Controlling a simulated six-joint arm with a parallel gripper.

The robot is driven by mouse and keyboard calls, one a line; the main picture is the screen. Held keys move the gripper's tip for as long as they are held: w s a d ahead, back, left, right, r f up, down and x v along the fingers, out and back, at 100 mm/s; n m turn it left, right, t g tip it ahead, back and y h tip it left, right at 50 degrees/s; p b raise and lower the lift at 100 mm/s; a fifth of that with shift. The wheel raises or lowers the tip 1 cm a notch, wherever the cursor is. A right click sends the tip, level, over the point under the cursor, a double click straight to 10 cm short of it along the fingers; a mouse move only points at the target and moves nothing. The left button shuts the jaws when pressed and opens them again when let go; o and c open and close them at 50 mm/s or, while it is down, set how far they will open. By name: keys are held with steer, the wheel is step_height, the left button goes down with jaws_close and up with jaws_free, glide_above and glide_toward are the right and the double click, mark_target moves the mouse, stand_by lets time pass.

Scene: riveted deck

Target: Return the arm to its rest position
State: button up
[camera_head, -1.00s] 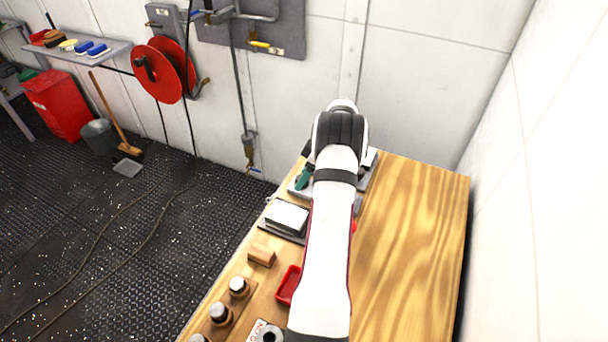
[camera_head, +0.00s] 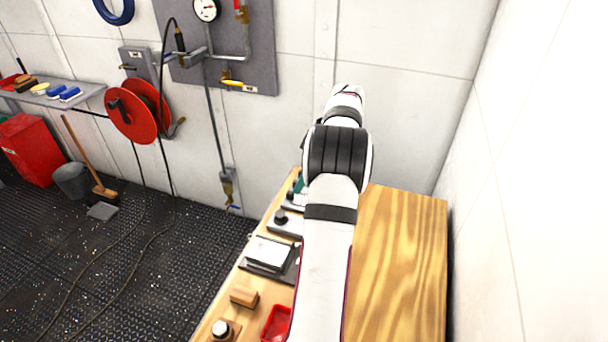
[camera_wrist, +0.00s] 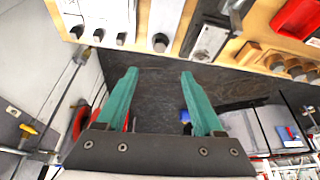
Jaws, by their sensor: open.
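My gripper (camera_wrist: 158,95) shows in the wrist view with its two green fingers spread wide apart and nothing between them. In the head view my white arm reaches out over the wooden bench (camera_head: 400,260), and the arm itself mostly hides the gripper. In the wrist view, the bench edge with its items lies along the top, beyond the fingertips, and the dark floor (camera_wrist: 158,85) shows between the fingers.
On the bench's left side are a grey plate with a white block (camera_head: 268,253), a wooden block (camera_head: 244,296) and a red tray (camera_head: 277,324). A wall stands close on the right. A red hose reel (camera_head: 130,115) hangs on the back wall. The bench's right side is clear.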

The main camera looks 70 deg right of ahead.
steer(key=shift+s+r, duration=0.1)
steer(key=shift+r, duration=0.05)
steer(key=w+a+r+m+g+y, duration=0.1)
steer(key=w+a+r, duration=0.2)
steer(key=w+a, duration=0.45)
steer(key=w+a+r+m, duration=0.1)
steer(key=w+a+r, duration=0.25)
steer(key=a, duration=0.65)
steer(key=w+a+r+m+g+y, duration=0.1)
steer(key=a+r+g, duration=0.1)
steer(key=a, duration=1.5)
steer(key=s+a+f+m, duration=0.1)
steer(key=s+a+f, duration=0.1)
steer(key=s+a, duration=0.6)
steer(key=s+a+f+m+g, duration=0.1)
steer(key=s+a+f+m, duration=0.1)
steer(key=s+a, duration=0.6)
steer(key=shift+a+f+m+g+h, duration=0.3)
steer(key=shift+a, duration=0.7)
